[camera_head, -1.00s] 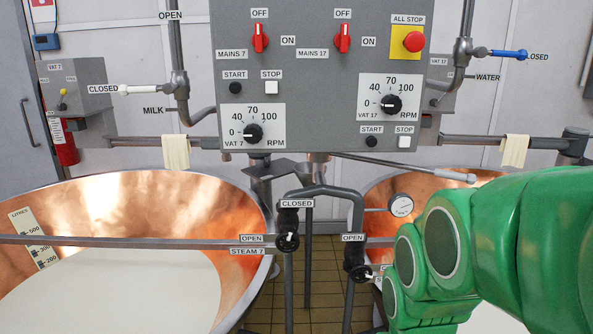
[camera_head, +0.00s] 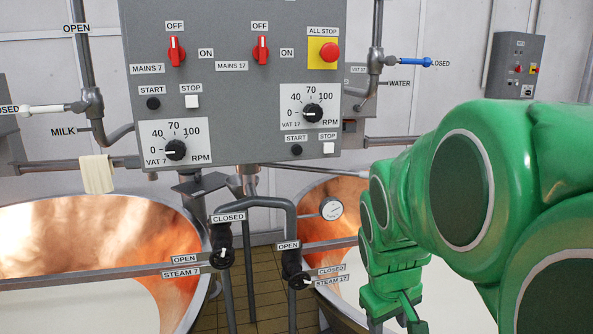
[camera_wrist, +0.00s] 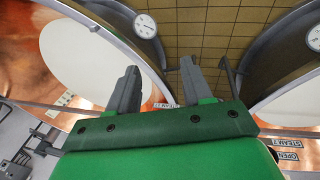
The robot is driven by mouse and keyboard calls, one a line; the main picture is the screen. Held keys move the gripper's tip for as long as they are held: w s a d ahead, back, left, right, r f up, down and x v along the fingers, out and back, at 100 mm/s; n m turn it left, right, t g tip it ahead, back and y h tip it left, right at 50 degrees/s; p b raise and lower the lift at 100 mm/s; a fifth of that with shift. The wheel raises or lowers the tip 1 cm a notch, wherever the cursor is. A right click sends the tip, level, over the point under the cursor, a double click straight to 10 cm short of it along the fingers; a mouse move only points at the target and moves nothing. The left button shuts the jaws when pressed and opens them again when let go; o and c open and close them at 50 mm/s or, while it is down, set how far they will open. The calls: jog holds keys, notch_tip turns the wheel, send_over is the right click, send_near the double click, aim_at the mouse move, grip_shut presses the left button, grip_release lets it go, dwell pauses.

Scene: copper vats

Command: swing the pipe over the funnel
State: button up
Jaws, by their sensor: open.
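A thin grey pipe (camera_head: 325,173) runs to the right from below the control panel, above the right copper vat (camera_head: 320,229). Its far end is hidden behind my green arm. I cannot make out a funnel for certain; a grey angled piece (camera_head: 198,185) sits under the panel on the left. My gripper (camera_wrist: 158,82) is open and empty in the wrist view, with tiled floor and a vat rim beyond its fingers. In the head view it is only partly seen at the bottom, apart from the pipe.
The control panel (camera_head: 230,75) hangs above the gap between the vats. The left vat (camera_head: 150,230) holds white liquid. Steam pipes with valves (camera_head: 296,275) stand in the gap. A dial gauge (camera_head: 331,208) sits by the right vat. A cloth (camera_head: 97,173) hangs on the left rail.

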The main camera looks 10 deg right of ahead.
jog(key=w+d+r+n+t+h, duration=0.35)
jog(key=w+d+r+t, duration=0.3)
jog(key=w+d, duration=0.6)
jog(key=w+d+r+n+t+h, duration=0.3)
jog(key=w+d+r+n+t, duration=0.35)
jog(key=w+d, duration=0.65)
jog(key=shift+w+a+f+n+t+y, duration=0.3)
jog(key=shift+w+a+n+t+y, duration=0.7)
jog(key=shift+w+n+y, duration=1.15)
jog(key=shift+w+a+f+n+t+y, duration=0.25)
jog(key=shift+w+a+n+t+y, duration=0.3)
jog(key=shift+w+a+n+y, duration=1.55)
jog(key=shift+w+a+f+n+t+y, duration=0.3)
jog(key=shift+w+a+n+t+y, duration=0.7)
jog(key=shift+w+y, duration=1.85)
jog(key=shift+w+d+n+g+h, duration=0.25)
jog(key=shift+w+d+h, duration=0.05)
jog(key=shift+w+h, duration=0.25)
jog(key=shift+c, duration=0.5)
grip_shut()
